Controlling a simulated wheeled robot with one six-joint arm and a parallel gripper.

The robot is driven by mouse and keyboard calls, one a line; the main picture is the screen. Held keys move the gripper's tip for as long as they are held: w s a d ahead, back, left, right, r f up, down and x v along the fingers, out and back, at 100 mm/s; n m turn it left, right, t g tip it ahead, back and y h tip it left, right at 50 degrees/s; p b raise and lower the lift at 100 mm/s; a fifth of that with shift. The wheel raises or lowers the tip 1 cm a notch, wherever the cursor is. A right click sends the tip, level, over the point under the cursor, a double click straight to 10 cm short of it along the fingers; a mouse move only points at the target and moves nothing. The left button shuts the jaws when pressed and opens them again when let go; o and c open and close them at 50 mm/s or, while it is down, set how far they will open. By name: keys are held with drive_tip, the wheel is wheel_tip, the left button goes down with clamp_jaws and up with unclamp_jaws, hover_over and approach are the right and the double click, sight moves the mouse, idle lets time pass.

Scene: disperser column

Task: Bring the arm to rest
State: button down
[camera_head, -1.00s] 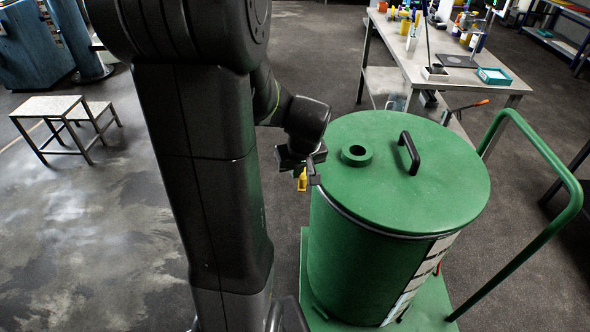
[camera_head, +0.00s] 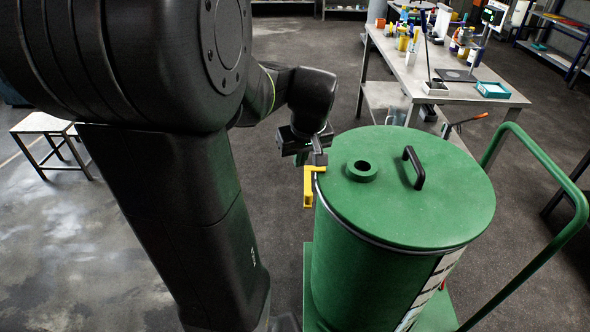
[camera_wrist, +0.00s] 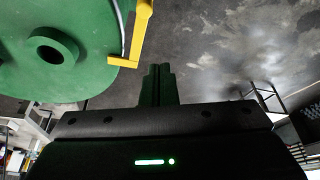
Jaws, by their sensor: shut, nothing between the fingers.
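My gripper (camera_head: 319,156) is at the left edge of the green drum (camera_head: 345,265) in the head view, close to the rim. In the wrist view its two dark fingers (camera_wrist: 158,75) are together, with nothing between them. A yellow latch lever (camera_head: 308,187) hangs at the drum's rim just below the gripper. The wrist view shows the yellow lever (camera_wrist: 142,30) beside the drum lid (camera_wrist: 75,75), apart from the fingertips in the picture. My upper arm fills the left of the head view.
The lid has a round port (camera_head: 361,171) and a black handle (camera_head: 413,167). A green cart handrail (camera_head: 548,150) rises at the right. A cluttered workbench (camera_head: 450,92) stands behind, and a stool (camera_head: 45,125) at the left.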

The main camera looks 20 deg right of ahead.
drive_tip(key=shift+s+r, duration=0.1)
drive_tip(key=shift+r, duration=0.25)
idle(0.3)
